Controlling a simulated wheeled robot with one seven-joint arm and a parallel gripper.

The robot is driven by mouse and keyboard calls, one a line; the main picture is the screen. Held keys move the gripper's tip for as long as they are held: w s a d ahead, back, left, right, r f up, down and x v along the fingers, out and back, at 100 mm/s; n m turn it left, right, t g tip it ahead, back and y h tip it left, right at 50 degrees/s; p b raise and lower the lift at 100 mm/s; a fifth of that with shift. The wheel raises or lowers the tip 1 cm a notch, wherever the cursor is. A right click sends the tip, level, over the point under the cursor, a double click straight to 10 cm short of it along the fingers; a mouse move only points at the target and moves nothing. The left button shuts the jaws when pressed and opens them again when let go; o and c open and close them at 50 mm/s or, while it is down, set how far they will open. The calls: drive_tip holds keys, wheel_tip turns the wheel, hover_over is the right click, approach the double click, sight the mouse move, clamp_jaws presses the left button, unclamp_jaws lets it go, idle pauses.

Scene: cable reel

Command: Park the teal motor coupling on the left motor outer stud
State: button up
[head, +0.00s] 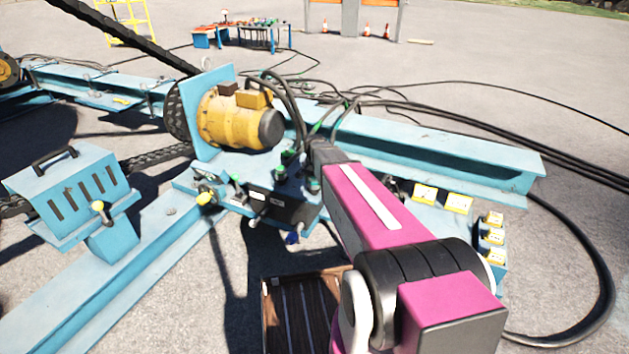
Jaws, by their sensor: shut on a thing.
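My magenta arm reaches from the lower right to the blue motor stand. My gripper (313,168) is at its dark far end, small and partly hidden by the arm, beside the front of the yellow motor (235,120). It is shut on a small teal-green piece (313,185), which looks like the teal motor coupling; its shape is mostly hidden. A dark box (270,207) with connectors lies below the motor. Other green-topped fittings (280,172) stand close by. I cannot tell which is the left motor outer stud, or whether the coupling touches it.
Black cables (370,100) loop behind the motor and around the right side. A blue beam (430,155) runs right, with yellow-labelled boxes (457,203) in front. A slotted blue box (75,190) stands left. A wooden crate (285,310) sits below. Open pavement lies beyond.

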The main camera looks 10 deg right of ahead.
drive_tip(key=o, duration=1.1)
wheel_tip(320, 180, up, 11)
drive_tip(key=shift+f, duration=0.1)
